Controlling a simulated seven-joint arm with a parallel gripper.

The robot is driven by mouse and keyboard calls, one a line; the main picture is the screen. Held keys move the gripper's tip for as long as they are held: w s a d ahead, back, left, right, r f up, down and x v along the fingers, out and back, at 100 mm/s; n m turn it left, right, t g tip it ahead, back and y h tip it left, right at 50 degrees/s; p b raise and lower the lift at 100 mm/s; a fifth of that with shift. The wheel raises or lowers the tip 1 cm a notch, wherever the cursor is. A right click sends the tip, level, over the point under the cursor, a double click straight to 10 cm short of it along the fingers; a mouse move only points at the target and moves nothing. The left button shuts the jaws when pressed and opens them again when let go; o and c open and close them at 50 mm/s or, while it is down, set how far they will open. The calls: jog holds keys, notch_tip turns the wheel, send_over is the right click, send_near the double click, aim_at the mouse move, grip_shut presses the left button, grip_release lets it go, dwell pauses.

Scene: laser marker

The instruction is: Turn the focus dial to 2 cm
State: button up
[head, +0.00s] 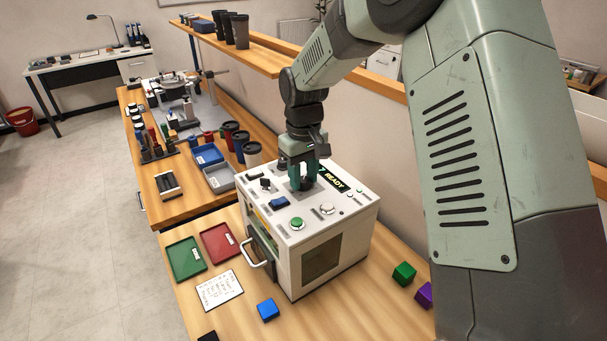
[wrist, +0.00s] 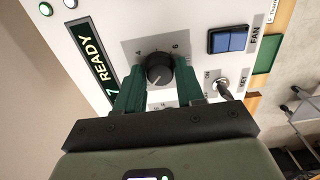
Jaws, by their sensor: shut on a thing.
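The white laser marker (head: 335,225) stands on the wooden bench, its top panel facing up. The focus dial (wrist: 160,69) is a round black knob on a grey plate in the wrist view. Printed numbers 4 and 6 show beyond it; marks on the near side are partly hidden by my gripper. A pale pointer line is on the dial, but its exact reading is too small to tell. My gripper (wrist: 160,78) has its green fingers on either side of the dial, shut on it. In the head view my gripper (head: 302,184) points down onto the panel and mostly hides the dial.
A blue FAN switch (wrist: 229,39) and a key switch (wrist: 222,86) sit beside the dial. The READY display (wrist: 92,60) is on its other side. A green button (head: 297,223) is on the panel. Trays, cups and small blocks lie around the machine.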

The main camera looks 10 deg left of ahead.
aim_at(303, 179)
dwell(0.4)
jog(key=o, duration=1)
jog(key=shift+o, duration=0.2)
jog(key=shift+r, duration=0.15)
notch_tip(303, 179, up, 11)
jog(key=shift+f, duration=0.2)
